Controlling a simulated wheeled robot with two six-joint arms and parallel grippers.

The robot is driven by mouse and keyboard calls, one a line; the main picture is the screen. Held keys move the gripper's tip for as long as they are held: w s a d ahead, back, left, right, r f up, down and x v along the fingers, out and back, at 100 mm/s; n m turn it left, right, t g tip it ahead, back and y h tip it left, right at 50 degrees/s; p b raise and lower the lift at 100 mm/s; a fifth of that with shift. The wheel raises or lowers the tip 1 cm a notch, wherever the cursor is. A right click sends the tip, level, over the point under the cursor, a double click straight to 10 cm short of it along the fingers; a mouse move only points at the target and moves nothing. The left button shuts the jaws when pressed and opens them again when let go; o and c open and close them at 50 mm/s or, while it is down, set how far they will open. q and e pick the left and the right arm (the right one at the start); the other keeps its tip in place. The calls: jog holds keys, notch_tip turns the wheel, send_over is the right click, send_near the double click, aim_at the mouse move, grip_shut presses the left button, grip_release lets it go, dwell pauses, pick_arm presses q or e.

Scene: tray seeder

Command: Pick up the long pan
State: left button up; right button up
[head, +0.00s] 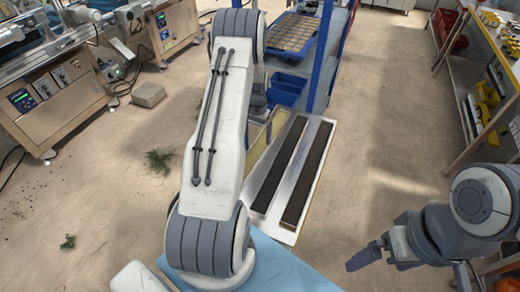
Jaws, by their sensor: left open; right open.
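A long, narrow light-coloured pan or tray (285,210) with two dark lengthwise strips lies right of my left arm. I take it to be the long pan, but cannot be certain. My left arm fills the middle of the head view and hides part of its left side. My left gripper is not visible. My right gripper (366,257) is at the lower right, with a purple-grey finger pointing left. It is open and apart from the pan, to its lower right. No object shows in it.
A blue-framed rack with a blue bin (287,89) and a blue seed tray (291,36) stands behind the pan. Machines (55,95) line the left. A wooden-edged bench (487,70) stands at the right. A light blue surface (290,272) is at the bottom. Floor between is open.

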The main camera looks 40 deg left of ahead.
aim_at(258, 151)
pick_arm(q)
jog(key=shift+w+d+f, duration=0.1)
jog(key=shift+f, duration=0.3)
jog(key=shift+d+f+p, duration=0.1)
jog(key=shift+f+p, duration=0.65)
jog(key=shift+f, duration=1.9)
jog(key=c, duration=1.3)
